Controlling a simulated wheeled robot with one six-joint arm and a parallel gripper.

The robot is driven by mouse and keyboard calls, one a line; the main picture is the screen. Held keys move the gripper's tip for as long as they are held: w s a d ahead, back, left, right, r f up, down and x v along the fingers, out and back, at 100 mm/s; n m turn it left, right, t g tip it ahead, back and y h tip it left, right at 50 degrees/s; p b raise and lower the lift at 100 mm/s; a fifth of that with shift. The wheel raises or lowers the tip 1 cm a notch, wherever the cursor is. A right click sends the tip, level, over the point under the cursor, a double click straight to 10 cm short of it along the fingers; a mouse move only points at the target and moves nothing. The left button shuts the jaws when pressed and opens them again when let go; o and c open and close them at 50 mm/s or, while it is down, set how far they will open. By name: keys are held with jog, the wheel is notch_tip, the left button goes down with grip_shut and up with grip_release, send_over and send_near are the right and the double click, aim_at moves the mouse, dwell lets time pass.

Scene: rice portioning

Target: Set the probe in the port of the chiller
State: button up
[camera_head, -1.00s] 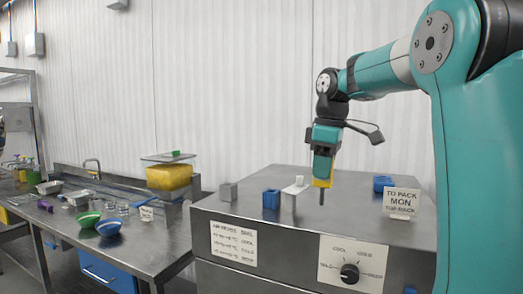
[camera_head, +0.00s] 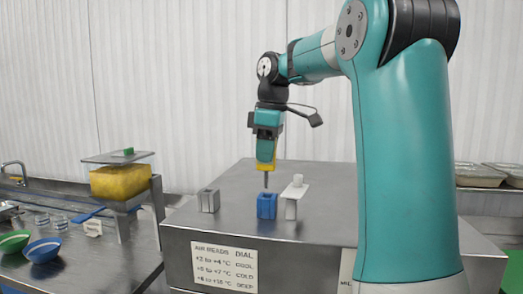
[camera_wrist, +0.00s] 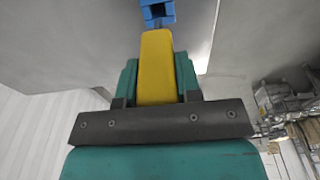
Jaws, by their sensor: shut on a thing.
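My gripper (camera_head: 266,137) is shut on the probe, which has a yellow handle (camera_head: 266,160) and a thin grey rod pointing down. The handle also shows in the wrist view (camera_wrist: 157,65). The chiller (camera_head: 330,220) is a large steel box below. A blue block with an opening (camera_head: 266,206) stands on its top, directly under the rod. In the wrist view the rod's end lines up with this blue block (camera_wrist: 158,12). The rod's tip is at or just above the block's top; I cannot tell whether it has entered.
A grey block (camera_head: 208,200) stands left of the blue one. A grey post with a white plate (camera_head: 292,196) stands close on its right. A yellow tub (camera_head: 121,183) and bowls (camera_head: 42,250) are on the left bench. The chiller top behind is clear.

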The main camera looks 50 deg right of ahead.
aim_at(267, 177)
jog(key=shift+f+b, duration=2.35)
jog(key=shift+f, duration=0.25)
jog(key=shift+s+d, duration=0.1)
jog(key=shift+s, duration=0.05)
jog(key=shift+f+b, duration=0.45)
jog(key=shift+f, duration=0.15)
jog(key=o, duration=1.5)
jog(key=shift+r, duration=0.1)
notch_tip(267, 177, up, 8)
jog(key=p, duration=0.8)
